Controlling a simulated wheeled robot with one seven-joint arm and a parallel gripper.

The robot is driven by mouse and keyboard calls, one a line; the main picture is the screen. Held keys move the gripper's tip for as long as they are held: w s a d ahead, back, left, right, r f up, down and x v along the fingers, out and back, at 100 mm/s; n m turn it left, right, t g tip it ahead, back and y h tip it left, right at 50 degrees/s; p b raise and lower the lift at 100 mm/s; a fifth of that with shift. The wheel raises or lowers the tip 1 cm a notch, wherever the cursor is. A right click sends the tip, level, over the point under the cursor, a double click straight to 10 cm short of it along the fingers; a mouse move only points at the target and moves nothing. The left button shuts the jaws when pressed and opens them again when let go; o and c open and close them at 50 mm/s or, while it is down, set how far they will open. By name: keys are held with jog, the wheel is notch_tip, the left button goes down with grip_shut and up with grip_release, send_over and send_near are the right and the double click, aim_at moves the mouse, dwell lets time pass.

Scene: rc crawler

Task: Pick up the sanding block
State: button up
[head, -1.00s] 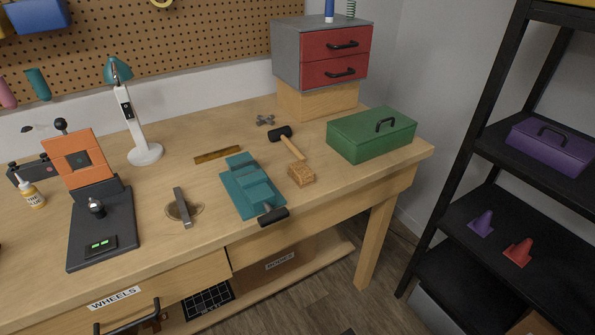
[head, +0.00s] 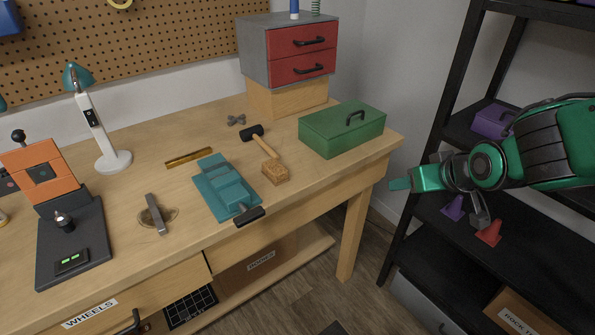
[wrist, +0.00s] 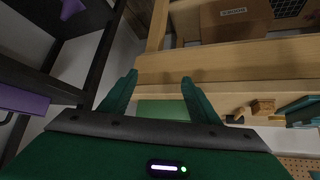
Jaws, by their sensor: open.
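The sanding block (head: 275,172) is a small tan-brown block on the workbench, right of the teal vise and just in front of the mallet's handle end. It also shows small in the wrist view (wrist: 262,107), right of my fingers. My gripper (head: 402,184) is in the air off the right end of the bench, in front of the black shelf, well apart from the block. In the wrist view my two green fingers (wrist: 159,82) stand wide apart with nothing between them.
A green toolbox (head: 342,130) stands on the bench's right end, between block and bench edge. The teal vise (head: 225,188) is left of the block, the mallet (head: 262,142) behind it. The black shelf (head: 440,252) stands right of the bench.

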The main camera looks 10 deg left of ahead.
jog(key=a+n+y, duration=0.3)
jog(key=a, duration=1)
jog(key=n+y, duration=0.2)
jog(key=y, duration=0.2)
send_near(278, 168)
jog(key=shift+t, duration=0.3)
jog(key=x, duration=0.5)
jog(key=shift+a+f, duration=0.25)
jog(key=shift+a, duration=0.15)
jog(key=shift+x, duration=3.15)
jog(key=shift+d+f, duration=0.1)
jog(key=c, duration=1.1)
